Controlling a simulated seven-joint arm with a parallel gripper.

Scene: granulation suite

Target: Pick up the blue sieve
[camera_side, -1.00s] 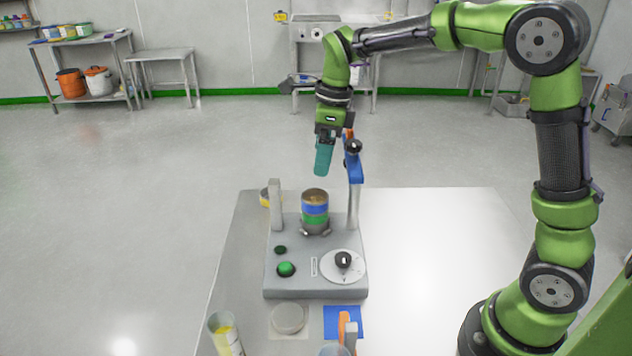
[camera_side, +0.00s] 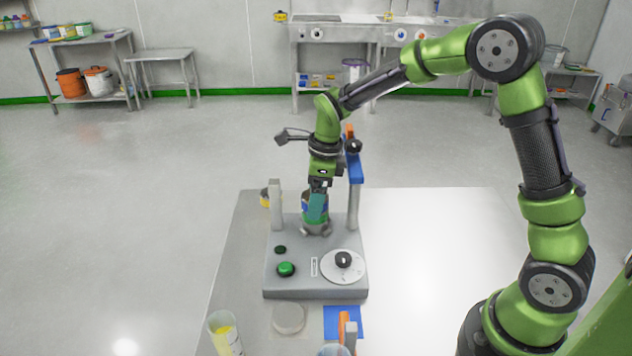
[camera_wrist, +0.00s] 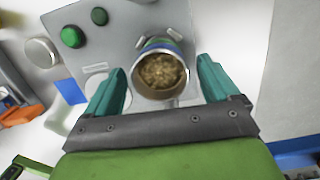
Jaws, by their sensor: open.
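The blue sieve (camera_side: 306,206) is the blue-banded top ring of a short upright stack on the grey shaker (camera_side: 316,287). It also shows in the wrist view (camera_wrist: 162,47), seen from above with brown granules inside. A green-banded ring sits below it, mostly hidden in the side view by my finger. My gripper (camera_side: 317,208) points down at the stack with its teal fingers open. In the wrist view, one finger is on each side of the stack, with gaps visible. The sieve rests in the stack, not gripped.
The shaker has a grey post (camera_side: 276,207) left of the stack and a post with a blue arm (camera_side: 355,168) and black knob close on the right. A dial (camera_side: 343,265) and green button (camera_side: 286,269) are in front. The table's right side (camera_side: 430,250) is clear.

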